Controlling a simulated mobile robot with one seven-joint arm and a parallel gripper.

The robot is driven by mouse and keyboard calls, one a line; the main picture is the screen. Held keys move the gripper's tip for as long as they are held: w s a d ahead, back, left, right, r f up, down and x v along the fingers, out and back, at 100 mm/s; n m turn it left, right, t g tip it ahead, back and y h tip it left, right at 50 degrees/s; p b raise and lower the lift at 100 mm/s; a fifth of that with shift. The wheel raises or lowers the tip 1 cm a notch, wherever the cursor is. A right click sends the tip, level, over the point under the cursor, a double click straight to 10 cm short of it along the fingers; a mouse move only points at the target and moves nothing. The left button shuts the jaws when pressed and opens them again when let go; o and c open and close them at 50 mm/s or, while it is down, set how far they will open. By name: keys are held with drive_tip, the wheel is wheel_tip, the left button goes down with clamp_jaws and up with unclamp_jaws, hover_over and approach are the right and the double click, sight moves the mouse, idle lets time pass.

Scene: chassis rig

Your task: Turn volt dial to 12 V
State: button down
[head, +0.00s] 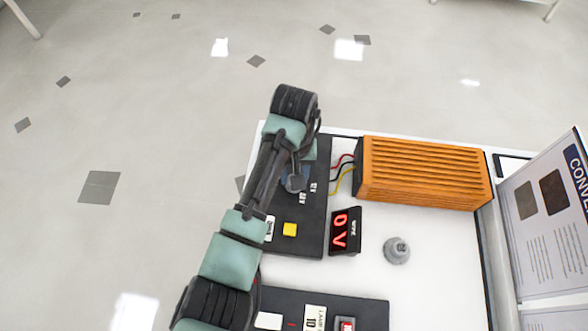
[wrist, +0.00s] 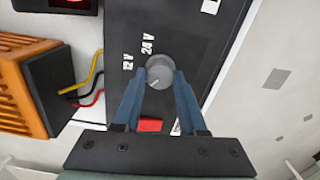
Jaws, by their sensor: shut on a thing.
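The volt dial (wrist: 159,71) is a round grey knob on a black panel (wrist: 190,30). In the wrist view my gripper (wrist: 160,74) has its two blue fingers shut on the dial from both sides. A light pointer mark on the knob appears to point to the lower left. The printed 12 V label (wrist: 128,61) lies left of the dial, and the 24 V label (wrist: 148,44) lies at its upper left. In the head view the arm partly covers the dial area. The display (head: 345,231) shows a red 0 V.
An orange finned box (head: 425,172) with red, black and yellow wires stands beside the panel. A yellow button (head: 289,229) is on the same panel. A grey knob-like piece (head: 396,250) sits on the white tabletop (head: 430,290). An information board (head: 550,220) stands at the right.

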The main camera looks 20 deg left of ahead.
drive_tip(key=m+p, duration=0.4)
drive_tip(key=m, duration=0.1)
drive_tip(key=shift+r, duration=0.15)
drive_tip(key=shift+m+p, duration=1.1)
drive_tip(key=shift+m, duration=1.4)
drive_tip(key=shift+c, duration=2.3)
unclamp_jaws()
wheel_tip(320, 180, up, 13)
drive_tip(key=shift+w+d, duration=0.1)
